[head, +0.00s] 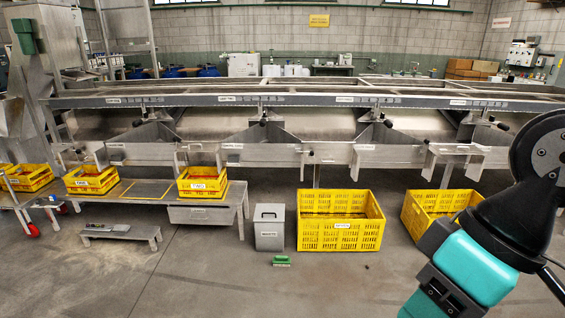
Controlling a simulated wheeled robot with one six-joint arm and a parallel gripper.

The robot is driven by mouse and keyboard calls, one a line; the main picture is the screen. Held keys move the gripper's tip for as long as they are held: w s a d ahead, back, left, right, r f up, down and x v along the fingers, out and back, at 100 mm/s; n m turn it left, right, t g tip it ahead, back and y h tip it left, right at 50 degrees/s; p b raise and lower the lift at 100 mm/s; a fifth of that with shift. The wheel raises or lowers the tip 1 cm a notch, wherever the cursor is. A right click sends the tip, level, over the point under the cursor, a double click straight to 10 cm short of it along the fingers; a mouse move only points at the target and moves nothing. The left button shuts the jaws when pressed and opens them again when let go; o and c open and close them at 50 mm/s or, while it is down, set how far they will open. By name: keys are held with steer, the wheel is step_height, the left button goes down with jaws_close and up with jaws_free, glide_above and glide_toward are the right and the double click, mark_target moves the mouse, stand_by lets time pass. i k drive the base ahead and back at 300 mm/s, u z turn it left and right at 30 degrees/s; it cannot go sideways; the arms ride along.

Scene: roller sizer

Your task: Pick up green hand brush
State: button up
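A small green hand brush (281,261) lies on the grey concrete floor in the head view. It is just in front of the grey lidded bin and to the left of the front of a large yellow crate. Nothing covers it. Part of my arm, black and teal, shows at the right edge of the view, well to the right of the brush. The fingers of my gripper do not show in this view.
The grey bin (269,234) stands beside the large yellow crate (382,236). Another yellow crate (411,216) is farther right, partly behind my arm. A low metal step (143,232) and benches with yellow crates stand left. The long sizer machine is behind.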

mark_target(281, 260)
steer(key=i, duration=2.7)
steer(key=u, duration=2.15)
steer(key=i, duration=0.8)
steer(key=z, duration=2.2)
